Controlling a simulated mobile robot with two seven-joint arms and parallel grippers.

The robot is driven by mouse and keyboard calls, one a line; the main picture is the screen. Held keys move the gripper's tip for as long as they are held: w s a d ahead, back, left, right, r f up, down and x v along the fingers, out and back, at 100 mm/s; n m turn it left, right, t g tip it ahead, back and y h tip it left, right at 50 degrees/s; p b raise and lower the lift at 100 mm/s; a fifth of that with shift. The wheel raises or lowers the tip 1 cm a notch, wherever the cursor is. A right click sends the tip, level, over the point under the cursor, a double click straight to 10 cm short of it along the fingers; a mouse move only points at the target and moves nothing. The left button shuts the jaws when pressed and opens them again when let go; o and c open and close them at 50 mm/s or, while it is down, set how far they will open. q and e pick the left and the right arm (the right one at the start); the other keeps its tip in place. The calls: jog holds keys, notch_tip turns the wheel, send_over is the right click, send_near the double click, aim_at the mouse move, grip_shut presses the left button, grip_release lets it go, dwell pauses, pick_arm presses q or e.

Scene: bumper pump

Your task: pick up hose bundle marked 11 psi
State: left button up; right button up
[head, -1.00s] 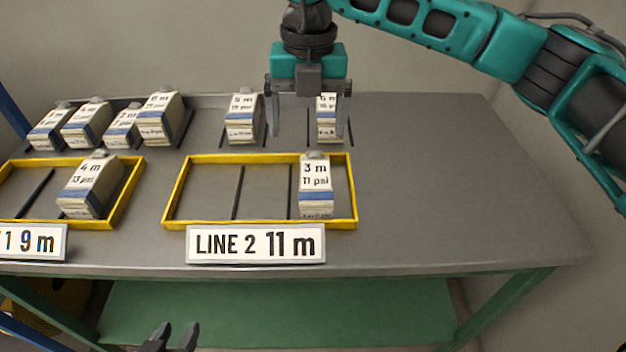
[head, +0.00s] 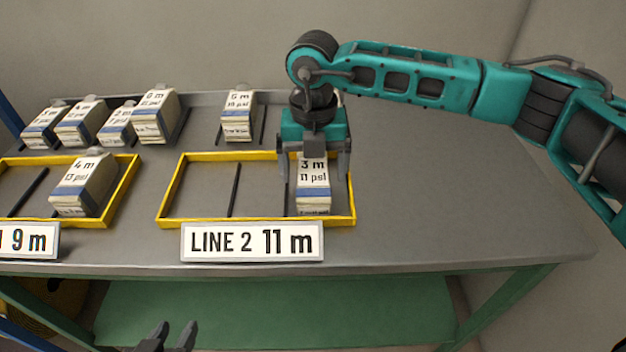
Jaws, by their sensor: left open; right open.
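The hose bundle marked 3 m, 11 psi (head: 313,194) is a white block-shaped pack with a blue band. It stands in the right part of the yellow-framed LINE 2 tray (head: 200,221). My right gripper (head: 315,177) points down over this bundle, open, its fingers at the left and right sides of the bundle's upper part. The gripper hides the bundle's top, and I cannot tell whether the fingers touch it. My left gripper (head: 173,338) is open and empty at the bottom edge, in front of the table.
Several similar bundles stand in the back row, including a 5 m one (head: 239,115). A 4 m, 13 psi bundle (head: 83,187) stands in the left yellow tray (head: 121,190). A LINE 2 11 m sign (head: 252,242) fronts the tray. The table's right side (head: 450,190) is clear.

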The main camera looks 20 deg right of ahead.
jog(key=shift+f, duration=0.7)
jog(key=c, duration=1.3)
jog(key=shift+r, duration=0.15)
